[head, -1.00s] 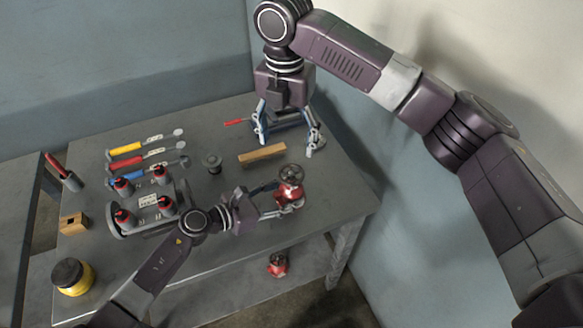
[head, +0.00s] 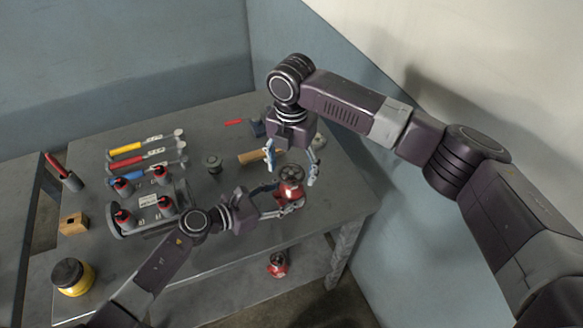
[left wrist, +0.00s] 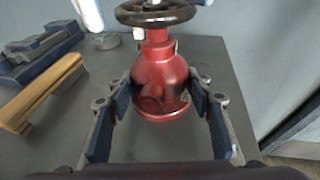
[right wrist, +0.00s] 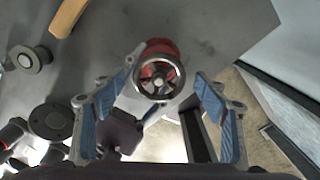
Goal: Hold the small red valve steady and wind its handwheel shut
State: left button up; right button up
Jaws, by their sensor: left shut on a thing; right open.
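The small red valve (head: 291,193) is upright at the front right of the bench, its dark spoked handwheel (head: 291,173) on top. My left gripper (left wrist: 158,92) is shut on the valve's red body (left wrist: 160,75), one finger on each side. The handwheel (left wrist: 158,12) stands clear above the left fingers. My right gripper (head: 291,174) is open and points down over the valve. In the right wrist view the handwheel (right wrist: 159,79) lies between the open right fingers (right wrist: 167,75), nearer the left one, with no clear contact.
Another red valve (head: 278,264) sits lower, below the bench's front edge. A wooden bar (head: 252,158) and a grey round piece (head: 212,164) lie behind my left gripper. A caddy of red-topped bottles (head: 147,203) and several coloured-handled tools (head: 148,163) are at left.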

pick_arm(q)
jog(key=shift+d, duration=0.1)
pick_arm(e)
jog(key=c, duration=1.2)
jog(key=shift+o, duration=0.2)
